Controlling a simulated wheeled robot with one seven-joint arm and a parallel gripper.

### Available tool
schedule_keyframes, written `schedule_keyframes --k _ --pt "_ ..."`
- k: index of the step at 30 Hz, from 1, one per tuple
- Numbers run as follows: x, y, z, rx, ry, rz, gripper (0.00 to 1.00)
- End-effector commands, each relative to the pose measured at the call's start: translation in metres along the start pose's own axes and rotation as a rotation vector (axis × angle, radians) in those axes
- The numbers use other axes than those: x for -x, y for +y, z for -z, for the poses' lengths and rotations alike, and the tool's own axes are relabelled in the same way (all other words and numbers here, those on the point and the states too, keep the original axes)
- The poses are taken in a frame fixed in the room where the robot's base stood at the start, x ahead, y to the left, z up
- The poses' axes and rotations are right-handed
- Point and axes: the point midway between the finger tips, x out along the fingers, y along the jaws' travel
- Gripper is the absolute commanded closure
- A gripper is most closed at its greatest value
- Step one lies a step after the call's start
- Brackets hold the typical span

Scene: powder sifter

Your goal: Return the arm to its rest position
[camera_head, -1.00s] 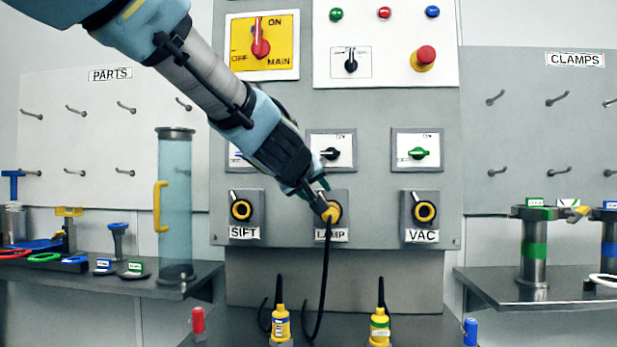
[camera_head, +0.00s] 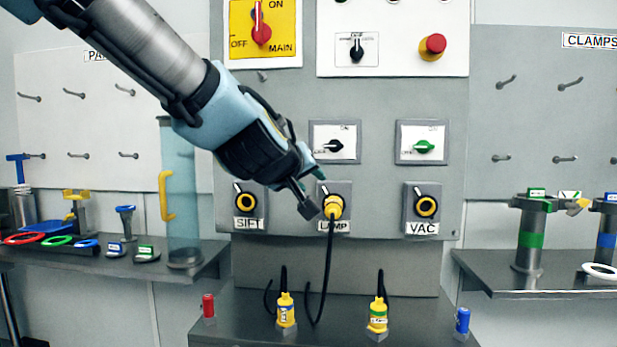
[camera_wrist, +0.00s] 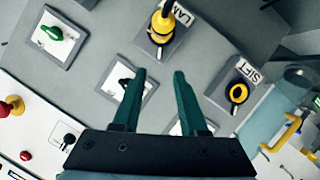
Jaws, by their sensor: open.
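My gripper (camera_head: 314,189) is in front of the grey control panel (camera_head: 385,101), just left of the LAMP socket in the head view. In the wrist view its two green fingers (camera_wrist: 158,98) are apart with nothing between them. A yellow plug (camera_head: 333,207) with a black cable sits in the LAMP socket; it also shows in the wrist view (camera_wrist: 162,22). The gripper does not hold the plug.
The SIFT socket (camera_head: 249,201) and VAC socket (camera_head: 427,206) are empty. Two yellow plugs (camera_head: 286,310) (camera_head: 377,315) stand on the lower shelf.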

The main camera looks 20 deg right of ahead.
Motion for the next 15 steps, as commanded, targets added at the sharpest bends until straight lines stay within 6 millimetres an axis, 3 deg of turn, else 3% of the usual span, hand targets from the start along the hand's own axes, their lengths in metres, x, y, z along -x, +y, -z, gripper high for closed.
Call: schedule_keyframes --k 10,13,15 --pt "-0.003 -0.008 -0.003 -0.012 -0.016 0.018 0.57" --pt "-0.009 -0.034 -0.013 -0.044 -0.069 0.072 0.57" --pt "-0.013 -0.064 -0.024 -0.076 -0.136 0.133 0.57"
